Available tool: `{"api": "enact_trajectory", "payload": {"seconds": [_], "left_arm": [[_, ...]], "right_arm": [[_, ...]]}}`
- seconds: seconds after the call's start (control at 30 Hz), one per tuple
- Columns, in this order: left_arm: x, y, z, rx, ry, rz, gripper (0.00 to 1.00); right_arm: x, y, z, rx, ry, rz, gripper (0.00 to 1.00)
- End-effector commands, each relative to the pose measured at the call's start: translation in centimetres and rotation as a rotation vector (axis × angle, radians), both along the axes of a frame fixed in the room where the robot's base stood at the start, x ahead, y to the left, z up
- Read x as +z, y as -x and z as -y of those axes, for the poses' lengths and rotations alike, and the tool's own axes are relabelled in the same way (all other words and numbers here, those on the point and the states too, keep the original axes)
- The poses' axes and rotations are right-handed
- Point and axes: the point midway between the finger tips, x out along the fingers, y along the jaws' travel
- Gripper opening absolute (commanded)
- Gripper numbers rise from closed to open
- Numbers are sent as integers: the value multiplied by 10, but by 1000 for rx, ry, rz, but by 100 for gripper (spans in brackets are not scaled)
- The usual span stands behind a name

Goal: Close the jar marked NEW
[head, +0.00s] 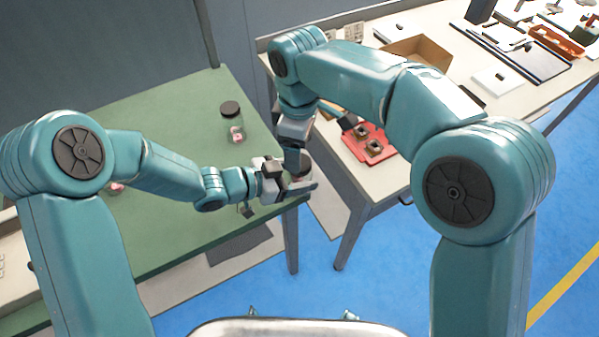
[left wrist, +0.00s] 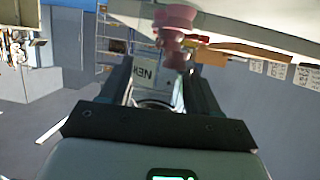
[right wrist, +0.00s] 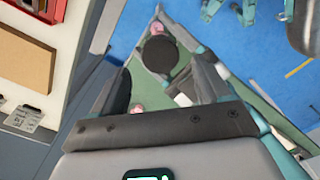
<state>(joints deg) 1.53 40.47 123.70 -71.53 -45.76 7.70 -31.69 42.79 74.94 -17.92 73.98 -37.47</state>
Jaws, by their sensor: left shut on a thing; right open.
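The jar marked NEW (left wrist: 150,75) shows its label between the fingers of my left gripper (left wrist: 153,88) in the left wrist view. That gripper, also in the head view (head: 300,188), is shut on the jar just off the green table's corner. My right gripper (right wrist: 165,90) is open and points down from above. A dark round lid (right wrist: 160,53) shows past its fingertips in the right wrist view, seemingly above the held jar. I cannot tell whether the lid is seated. My arms hide most of the jar in the head view.
A second jar with a dark lid and pink contents (head: 235,133) stands on the green table (head: 180,110). On the white bench to the right, a red tray (head: 366,141) holds copper-coloured parts, with a cardboard box (head: 415,52) behind. A gap separates the two tables.

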Motion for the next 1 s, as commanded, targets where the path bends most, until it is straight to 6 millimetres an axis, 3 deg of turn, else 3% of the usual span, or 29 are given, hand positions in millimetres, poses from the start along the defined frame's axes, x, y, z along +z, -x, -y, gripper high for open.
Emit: {"api": "enact_trajectory", "payload": {"seconds": [0.47,0.57,1.0], "left_arm": [[0,0,0,0,1,0,0],[0,0,0,0,1,0,0],[0,0,0,0,1,0,0]], "right_arm": [[8,0,0,32,0,-1,73],[8,1,1,149,4,-8,73],[29,2,4,1050,2,-28,73]]}}
